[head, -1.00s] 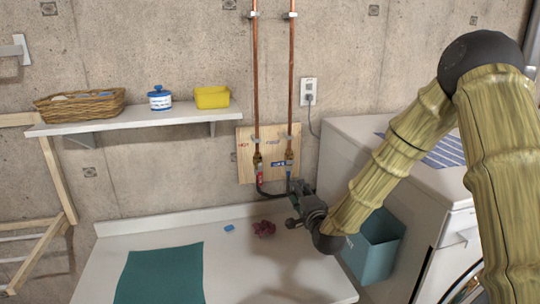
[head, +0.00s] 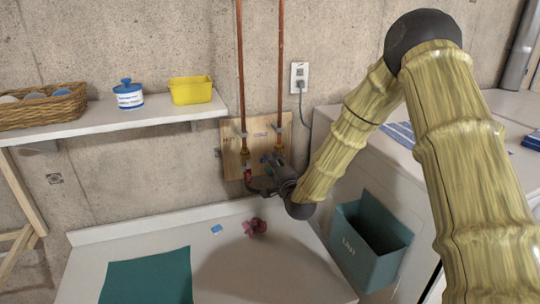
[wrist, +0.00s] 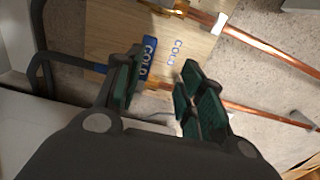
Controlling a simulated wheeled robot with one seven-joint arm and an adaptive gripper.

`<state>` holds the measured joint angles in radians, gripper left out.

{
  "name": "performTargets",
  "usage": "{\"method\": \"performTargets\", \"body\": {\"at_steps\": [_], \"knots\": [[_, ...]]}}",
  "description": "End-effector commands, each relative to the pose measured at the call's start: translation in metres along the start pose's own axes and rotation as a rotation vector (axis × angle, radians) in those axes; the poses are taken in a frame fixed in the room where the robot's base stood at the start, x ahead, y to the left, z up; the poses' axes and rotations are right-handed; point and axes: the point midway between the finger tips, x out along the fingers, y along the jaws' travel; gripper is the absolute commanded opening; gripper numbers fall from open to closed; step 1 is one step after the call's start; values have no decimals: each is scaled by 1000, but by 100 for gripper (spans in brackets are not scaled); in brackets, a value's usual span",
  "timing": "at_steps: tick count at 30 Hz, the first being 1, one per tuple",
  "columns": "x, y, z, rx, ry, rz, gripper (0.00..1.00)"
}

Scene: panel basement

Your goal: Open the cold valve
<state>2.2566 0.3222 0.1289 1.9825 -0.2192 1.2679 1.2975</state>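The cold valve's blue lever (wrist: 149,58), lettered COLD, lies crosswise to its copper pipe in the wrist view. My gripper (wrist: 160,88) is open, its dark green pads apart. The lever is beside the left pad and partly overlapped by it; I cannot tell whether they touch. In the head view my gripper (head: 274,163) is in front of the wooden board (head: 231,143) and hides most of the cold valve. The hot valve's red lever (head: 247,175) hangs along its pipe to the left.
Two copper pipes (head: 280,65) run up the wall. A shelf (head: 100,120) with a basket, jar and yellow tub is left. Below is a white counter (head: 225,275) with a green mat and crumpled cloth. A teal bin (head: 365,255) and white machine stand right.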

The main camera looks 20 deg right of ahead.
Motion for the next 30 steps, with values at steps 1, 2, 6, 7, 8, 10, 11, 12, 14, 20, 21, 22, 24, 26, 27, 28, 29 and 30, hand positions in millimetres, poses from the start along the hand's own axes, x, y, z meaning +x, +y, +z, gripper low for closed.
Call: {"method": "performTargets", "body": {"at_steps": [1,2,6,7,8,10,11,12,14,20,21,22,24,26,27,28,29,30], "knots": [[17,3,-1,-3,1,7,39],[24,6,-1,-3,1,10,39],[52,19,-3,-1,3,25,39],[55,20,-4,-1,3,27,39],[58,21,-5,-1,4,27,39],[62,21,-6,0,6,26,39],[64,21,-7,0,7,25,39],[65,21,-8,0,8,24,39],[65,20,-8,0,9,23,39],[66,20,-8,0,8,21,39],[66,19,-8,0,8,21,44],[66,19,-7,0,8,20,39],[67,19,-7,-1,7,20,26],[67,19,-6,-1,7,20,15],[67,19,-6,-1,6,20,8],[67,19,-6,-1,6,20,3],[66,19,-6,-1,6,20,0],[66,19,-6,-1,6,21,0]]}}
